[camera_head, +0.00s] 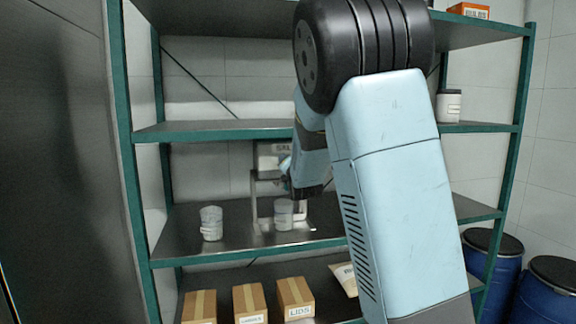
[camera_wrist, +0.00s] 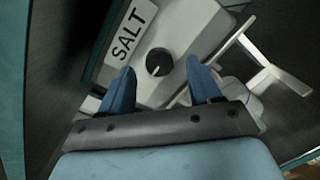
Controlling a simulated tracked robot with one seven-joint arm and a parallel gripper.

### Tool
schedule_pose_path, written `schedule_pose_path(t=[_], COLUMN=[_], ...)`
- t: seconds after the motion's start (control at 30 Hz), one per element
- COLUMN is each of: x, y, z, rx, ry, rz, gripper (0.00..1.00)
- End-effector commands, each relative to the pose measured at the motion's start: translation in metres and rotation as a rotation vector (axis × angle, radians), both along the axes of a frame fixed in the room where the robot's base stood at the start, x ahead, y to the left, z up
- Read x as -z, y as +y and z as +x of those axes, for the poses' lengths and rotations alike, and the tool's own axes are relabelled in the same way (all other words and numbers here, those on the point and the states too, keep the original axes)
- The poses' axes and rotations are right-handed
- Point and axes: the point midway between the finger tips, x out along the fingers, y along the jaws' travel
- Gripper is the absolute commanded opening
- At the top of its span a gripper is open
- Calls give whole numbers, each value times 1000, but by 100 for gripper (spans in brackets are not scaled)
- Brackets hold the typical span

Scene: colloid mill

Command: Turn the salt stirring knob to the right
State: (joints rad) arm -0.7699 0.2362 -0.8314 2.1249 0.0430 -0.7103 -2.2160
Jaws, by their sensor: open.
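The salt stirring knob (camera_wrist: 159,62) is a round black dial with a light pointer mark, on a pale panel beside a white label reading SALT (camera_wrist: 132,33). In the wrist view my gripper (camera_wrist: 160,84) is open, with one blue finger on each side below the knob. The fingers look apart from it; the exact depth gap is hard to tell. In the head view the salt machine (camera_head: 270,155) stands on the middle shelf, and my arm hides its right part and the knob. A whitish container (camera_head: 284,214) sits under the machine.
Another whitish container (camera_head: 211,223) stands left of the machine on the same shelf (camera_head: 185,243). A shelf board (camera_head: 210,130) runs just above the machine. Cardboard boxes (camera_head: 249,301) sit on the shelf below. Blue drums (camera_head: 549,290) stand at the right.

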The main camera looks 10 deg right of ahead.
Motion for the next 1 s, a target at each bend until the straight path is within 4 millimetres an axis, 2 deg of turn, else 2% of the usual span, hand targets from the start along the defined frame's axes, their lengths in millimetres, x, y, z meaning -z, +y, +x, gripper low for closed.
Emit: schedule_pose_path(t=[0.1, 0.3, 0.67, 1.0], x=[0, 0, 0, 0], y=[-1, -2, -2, -3], z=[14, 28, 32, 32], rx=[1, 1, 0, 0], ry=[0, -1, 0, 0], rz=[-3, -1, -1, 0], gripper=[63, 63, 63, 31])
